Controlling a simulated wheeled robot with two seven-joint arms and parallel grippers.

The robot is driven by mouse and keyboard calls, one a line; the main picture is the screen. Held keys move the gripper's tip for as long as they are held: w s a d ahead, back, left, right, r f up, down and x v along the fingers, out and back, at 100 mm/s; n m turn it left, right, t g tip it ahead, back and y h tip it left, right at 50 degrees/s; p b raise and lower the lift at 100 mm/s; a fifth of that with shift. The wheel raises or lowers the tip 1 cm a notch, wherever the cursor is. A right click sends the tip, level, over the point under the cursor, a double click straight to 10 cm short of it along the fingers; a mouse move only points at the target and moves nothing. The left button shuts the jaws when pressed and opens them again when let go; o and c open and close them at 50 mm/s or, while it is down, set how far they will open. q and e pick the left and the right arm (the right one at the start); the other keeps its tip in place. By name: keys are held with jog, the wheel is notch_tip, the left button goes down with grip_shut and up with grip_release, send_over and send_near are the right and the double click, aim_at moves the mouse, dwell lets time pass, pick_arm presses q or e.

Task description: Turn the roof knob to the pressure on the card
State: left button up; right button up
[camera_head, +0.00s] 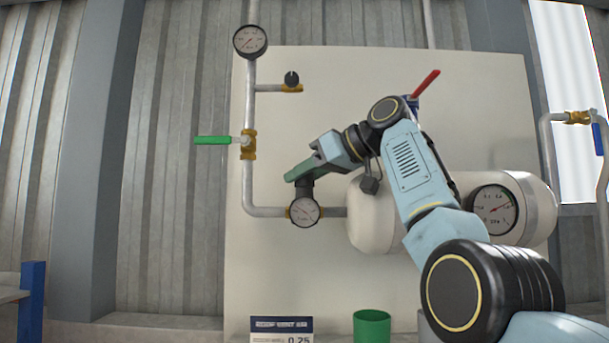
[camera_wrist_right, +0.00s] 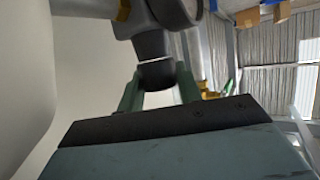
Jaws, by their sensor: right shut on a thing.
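My right gripper (camera_head: 303,173) is shut on the black roof knob (camera_head: 304,187) of the regulator, above the small round gauge (camera_head: 304,210) on the lower pipe. In the right wrist view the two green fingers (camera_wrist_right: 158,92) sit on either side of the dark knob (camera_wrist_right: 155,72). The gauge's needle shows, but its reading is too small to tell. The card (camera_head: 283,331) at the bottom has a blue header and reads 0.25; its lower part is cut off. My left gripper is not in view.
A pale tank (camera_head: 375,222) with a large gauge (camera_head: 493,209) lies right of the regulator, partly behind my right arm. A green-handled valve (camera_head: 213,140) sticks out at left, with another gauge (camera_head: 250,41) above. A red lever (camera_head: 425,83) and a green cup (camera_head: 371,326) are nearby.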

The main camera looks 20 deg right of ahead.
dwell(0.6)
jog(key=o, duration=1)
jog(key=shift+s+d+r, duration=0.15)
jog(key=shift+s+d, duration=0.2)
jog(key=b+v, duration=0.1)
jog(key=v, duration=0.5)
jog(key=shift+s+d+r+b, duration=0.1)
jog(key=shift+d+r+b, duration=0.1)
jog(key=shift+b, duration=0.2)
